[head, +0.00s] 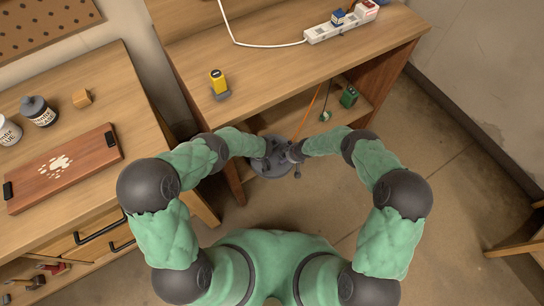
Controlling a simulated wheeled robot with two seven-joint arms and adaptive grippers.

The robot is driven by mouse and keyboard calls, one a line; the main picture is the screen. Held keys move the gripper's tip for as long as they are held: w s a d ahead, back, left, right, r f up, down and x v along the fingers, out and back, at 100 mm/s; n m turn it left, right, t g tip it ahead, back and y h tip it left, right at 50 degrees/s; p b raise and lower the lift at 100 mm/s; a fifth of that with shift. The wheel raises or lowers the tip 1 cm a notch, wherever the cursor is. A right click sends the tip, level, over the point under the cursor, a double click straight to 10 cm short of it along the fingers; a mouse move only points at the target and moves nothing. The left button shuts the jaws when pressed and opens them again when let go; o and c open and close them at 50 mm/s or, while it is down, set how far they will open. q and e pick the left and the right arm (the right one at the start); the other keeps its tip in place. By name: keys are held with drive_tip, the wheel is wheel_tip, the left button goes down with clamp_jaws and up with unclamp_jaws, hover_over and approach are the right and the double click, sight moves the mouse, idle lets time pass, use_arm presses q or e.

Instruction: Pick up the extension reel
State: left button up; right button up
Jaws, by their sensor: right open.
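A dark grey round thing (268,174), which looks like the extension reel, is low in front of the workbench, below its top. An orange cord (312,108) runs down toward it from the bench. My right gripper (290,155) is open at the right side of the round thing, close over its edge. My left gripper (268,153) is over its upper left part; its fingers blend into the dark grey, so their opening is unclear. I cannot tell whether either gripper touches it. The arms and grippers hide much of its upper side.
The workbench (270,75) carries a yellow-and-black tool (218,84) and a white power strip (341,24). A green box (349,96) is on its lower shelf. A side bench (85,75) at left holds jars and a wooden board (64,168).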

use_arm(q)
clamp_jaws()
use_arm(e)
drive_tip(key=c, duration=1.8)
use_arm(q)
drive_tip(key=shift+r, duration=0.1)
use_arm(e)
drive_tip(key=shift+w+r, duration=0.1)
drive_tip(key=shift+w, duration=0.05)
use_arm(q)
drive_tip(key=shift+d+r, duration=0.1)
drive_tip(key=shift+r, duration=0.05)
use_arm(e)
drive_tip(key=shift+a+r, duration=0.1)
drive_tip(key=shift+r, duration=0.05)
